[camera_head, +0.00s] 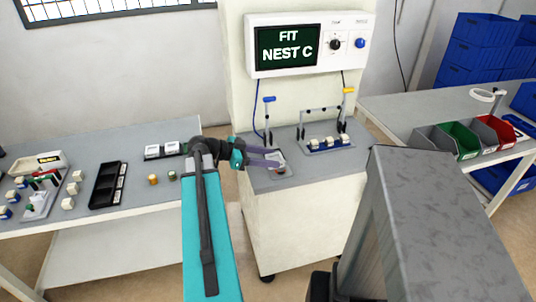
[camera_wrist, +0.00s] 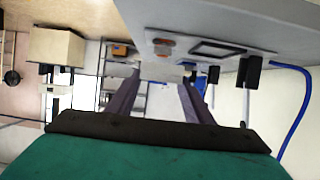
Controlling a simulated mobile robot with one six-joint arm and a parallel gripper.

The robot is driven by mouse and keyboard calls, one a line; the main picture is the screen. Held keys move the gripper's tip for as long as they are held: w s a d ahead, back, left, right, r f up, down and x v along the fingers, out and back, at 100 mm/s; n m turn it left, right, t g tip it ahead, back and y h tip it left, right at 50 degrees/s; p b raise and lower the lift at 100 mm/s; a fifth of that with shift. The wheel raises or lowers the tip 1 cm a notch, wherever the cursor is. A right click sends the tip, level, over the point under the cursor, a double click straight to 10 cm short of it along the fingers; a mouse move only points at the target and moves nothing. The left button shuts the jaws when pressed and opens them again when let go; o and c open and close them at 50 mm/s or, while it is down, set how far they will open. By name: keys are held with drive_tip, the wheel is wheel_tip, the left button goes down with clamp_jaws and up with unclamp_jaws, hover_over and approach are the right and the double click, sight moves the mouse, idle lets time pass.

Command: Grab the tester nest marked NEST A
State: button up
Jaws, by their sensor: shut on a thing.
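My gripper (camera_head: 275,158) reaches over the left part of the tester cabinet top. Its two fingers also show in the wrist view (camera_wrist: 160,88), shut on a pale block-like part (camera_wrist: 161,72) between their tips. This part is at the near edge of a light grey tester nest plate (camera_wrist: 190,45). The plate has an orange-red button (camera_wrist: 163,42) and a black square frame (camera_wrist: 215,48). In the head view the nest (camera_head: 283,172) is partly hidden by the fingers. No NEST A marking is readable on it. The screen (camera_head: 287,46) reads "FIT NEST C".
A blue-handled clamp (camera_head: 269,115) stands just behind the nest. The left bench (camera_head: 135,200) holds trays and small parts. The right bench (camera_head: 440,105) holds coloured bins.

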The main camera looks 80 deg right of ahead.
drive_tip(key=a, duration=0.2)
drive_tip(key=s+a, duration=0.1)
drive_tip(key=a, duration=0.1)
drive_tip(key=shift+r, duration=0.25)
drive_tip(key=shift+a+r+p, duration=0.1)
drive_tip(key=shift+r+p, duration=0.05)
drive_tip(key=shift+p, duration=0.2)
drive_tip(key=shift+a+p, duration=0.35)
drive_tip(key=shift+p, duration=0.7)
drive_tip(key=a+p, duration=0.1)
drive_tip(key=p, duration=0.2)
drive_tip(key=shift+s+a, duration=0.1)
drive_tip(key=shift+a+p, duration=0.2)
drive_tip(key=shift+p, duration=0.15)
